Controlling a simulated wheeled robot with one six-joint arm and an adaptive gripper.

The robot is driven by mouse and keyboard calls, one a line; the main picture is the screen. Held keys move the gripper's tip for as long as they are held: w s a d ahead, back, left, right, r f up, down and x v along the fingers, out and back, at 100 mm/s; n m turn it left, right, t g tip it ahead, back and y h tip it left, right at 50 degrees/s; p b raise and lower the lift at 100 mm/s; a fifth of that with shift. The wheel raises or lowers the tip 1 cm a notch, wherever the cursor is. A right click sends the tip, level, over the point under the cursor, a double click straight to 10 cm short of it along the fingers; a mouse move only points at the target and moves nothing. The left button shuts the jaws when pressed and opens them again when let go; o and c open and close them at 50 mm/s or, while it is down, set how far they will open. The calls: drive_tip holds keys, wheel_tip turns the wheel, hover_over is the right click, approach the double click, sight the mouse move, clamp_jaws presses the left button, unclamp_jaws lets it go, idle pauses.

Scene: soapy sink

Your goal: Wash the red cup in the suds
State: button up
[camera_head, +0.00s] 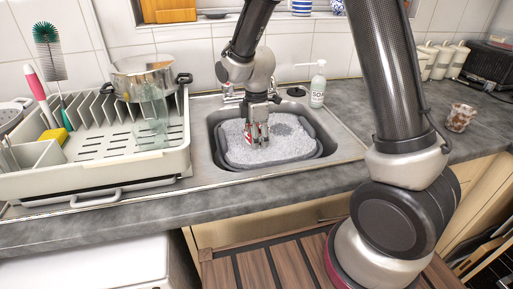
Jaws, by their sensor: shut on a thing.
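The sink (213,121) holds a grey basin (313,152) filled with white suds (290,144). My gripper (257,138) points down into the basin, with its fingertips at the suds. It is shut on the red cup (254,131), of which only small red patches show between and beside the fingers. The rest of the cup is hidden by the fingers and perhaps by foam, so I cannot tell how deep it sits. A darker gap in the foam lies just right of the gripper.
A white dish rack (90,172) with a steel pot (150,75) and a clear glass (151,115) stands left. A soap bottle (318,88) stands behind the sink. A brown-stained cup (460,117) stands on the right counter. The front counter strip is clear.

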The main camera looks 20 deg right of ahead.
wheel_tip(320, 180, up, 9)
drive_tip(key=shift+f, duration=0.15)
idle(0.4)
idle(1.0)
